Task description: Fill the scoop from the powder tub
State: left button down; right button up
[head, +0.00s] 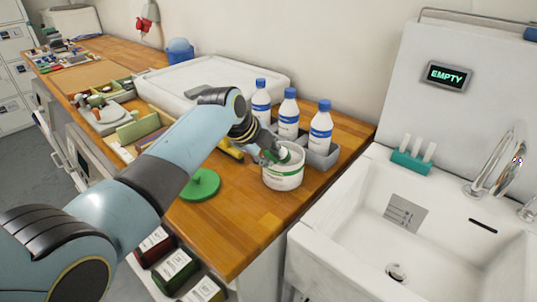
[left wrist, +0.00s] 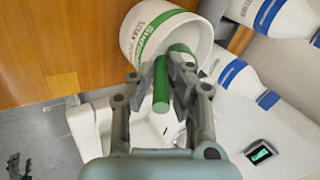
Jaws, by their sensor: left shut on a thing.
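The powder tub (head: 283,181) is white with a green-lettered label and stands uncovered near the counter's right end. In the left wrist view the tub (left wrist: 148,30) shows its open mouth. My left gripper (head: 268,157) is over the tub's near-left rim. It is shut on the green handle of the scoop (left wrist: 160,88). Another green part shows at the tub's mouth. The scoop's bowl and the powder level are hidden. A dark jointed shape, perhaps my right gripper (left wrist: 14,165), is at the lower left edge of the left wrist view, too small to read.
A green lid (head: 201,185) lies on the wooden counter left of the tub. Several white bottles (head: 288,116) with blue caps stand in a grey tray just behind it. A white sink (head: 440,235) is at the right, below a display (head: 447,75) reading EMPTY.

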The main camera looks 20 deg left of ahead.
pick_arm(q)
jog(key=shift+s+f, duration=0.1)
notch_tip(320, 180, up, 5)
jog(key=p, duration=0.5)
jog(key=shift+r, duration=1.05)
